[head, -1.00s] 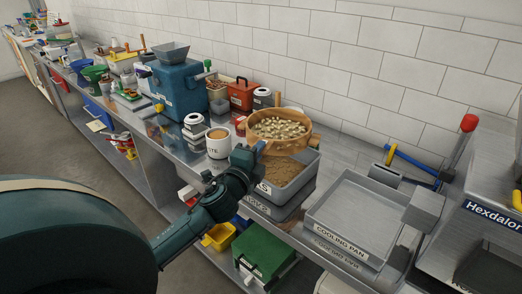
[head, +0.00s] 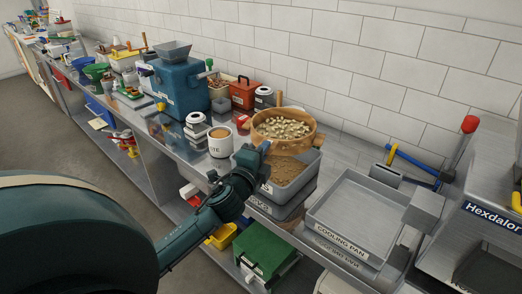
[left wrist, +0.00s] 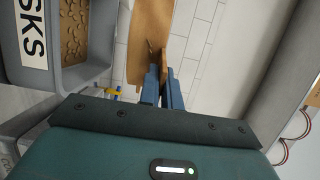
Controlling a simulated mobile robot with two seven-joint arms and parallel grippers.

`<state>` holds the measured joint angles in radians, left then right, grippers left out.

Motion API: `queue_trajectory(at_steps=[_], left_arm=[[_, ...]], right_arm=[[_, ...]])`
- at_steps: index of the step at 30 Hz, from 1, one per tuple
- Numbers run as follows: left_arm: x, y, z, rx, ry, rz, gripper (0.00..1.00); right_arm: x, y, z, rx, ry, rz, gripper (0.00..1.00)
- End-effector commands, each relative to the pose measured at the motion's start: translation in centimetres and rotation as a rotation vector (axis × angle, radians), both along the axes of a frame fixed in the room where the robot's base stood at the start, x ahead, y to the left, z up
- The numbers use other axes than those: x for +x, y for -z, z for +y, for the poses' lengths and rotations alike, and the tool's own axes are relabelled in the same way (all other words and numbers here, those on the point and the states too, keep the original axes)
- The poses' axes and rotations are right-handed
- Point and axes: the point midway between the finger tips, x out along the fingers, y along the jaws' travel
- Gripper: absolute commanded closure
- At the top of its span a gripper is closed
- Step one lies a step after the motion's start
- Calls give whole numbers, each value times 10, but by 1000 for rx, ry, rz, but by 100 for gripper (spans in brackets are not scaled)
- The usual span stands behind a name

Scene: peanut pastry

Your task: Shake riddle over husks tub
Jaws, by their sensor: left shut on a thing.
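The riddle (head: 290,147) is a round wooden sieve with pale peanuts (head: 283,127) in it. It is held above the back part of the grey husks tub (head: 299,190), which holds brown husks. My left gripper (head: 263,149) is shut on the near side of the riddle. In the left wrist view, the blue fingers (left wrist: 163,85) close on a wooden part of the riddle (left wrist: 150,28), and the tub (left wrist: 85,76) with its label is at the left. The riddle's underside is hidden in the head view. My right gripper is not in view.
A grey cooling pan (head: 350,222) stands right of the tub. A white mug (head: 220,143) and a blue machine (head: 183,90) stand to the left. A tiled wall (head: 350,70) is behind. A green box (head: 264,248) sits on the lower shelf.

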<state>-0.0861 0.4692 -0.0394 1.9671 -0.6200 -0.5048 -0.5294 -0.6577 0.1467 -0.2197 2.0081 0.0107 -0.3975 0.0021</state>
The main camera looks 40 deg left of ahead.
Motion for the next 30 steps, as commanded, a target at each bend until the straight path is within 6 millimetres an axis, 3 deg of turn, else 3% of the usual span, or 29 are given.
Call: queue_trajectory(at_steps=[9,17,30], left_arm=[[-17,-3,27,3,1,-4,100],[-16,-4,26,3,2,-7,100],[-8,-33,12,2,3,-8,100]], right_arm=[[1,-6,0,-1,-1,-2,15],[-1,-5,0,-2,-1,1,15],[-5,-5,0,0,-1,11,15]])
